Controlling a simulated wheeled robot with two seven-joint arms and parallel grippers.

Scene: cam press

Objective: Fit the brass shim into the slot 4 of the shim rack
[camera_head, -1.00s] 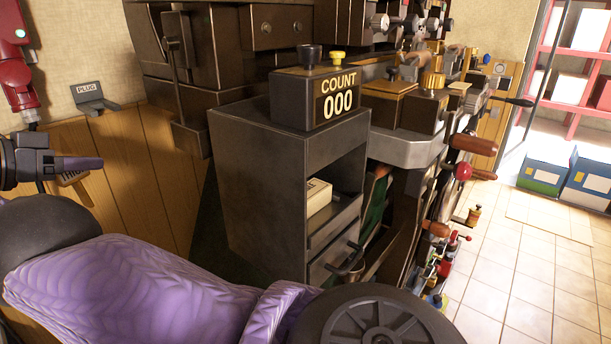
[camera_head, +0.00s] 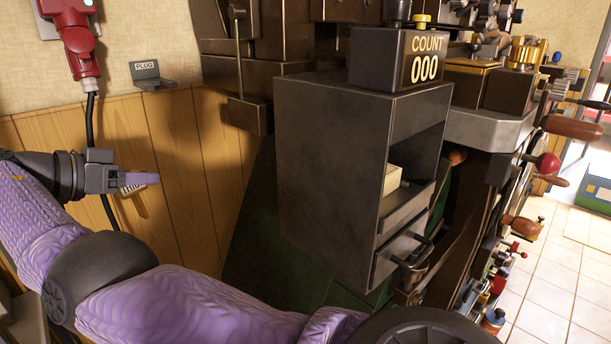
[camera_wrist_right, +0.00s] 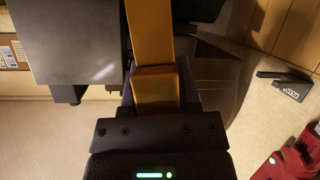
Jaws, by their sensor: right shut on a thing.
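The brass shim (camera_wrist_right: 154,90) is a flat golden strip held between the fingers of my right gripper. In the wrist view it runs up past the fingertips to the top edge. In the head view my right gripper (camera_head: 134,181) is at the left, in front of the wood panelling, with its purple fingers pointing right. A small tan piece with partly hidden letters shows just below the fingers; I cannot tell whether it is part of the shim. I cannot make out the shim rack or its slot 4. My left gripper is not in view.
A dark cabinet (camera_head: 330,160) with an open shelf and drawer stands right of my gripper, a COUNT 000 counter (camera_head: 400,62) on top. A PLUG bracket (camera_head: 150,76) and red plug (camera_head: 76,42) are on the wall above. Open floor (camera_head: 570,270) lies at the right.

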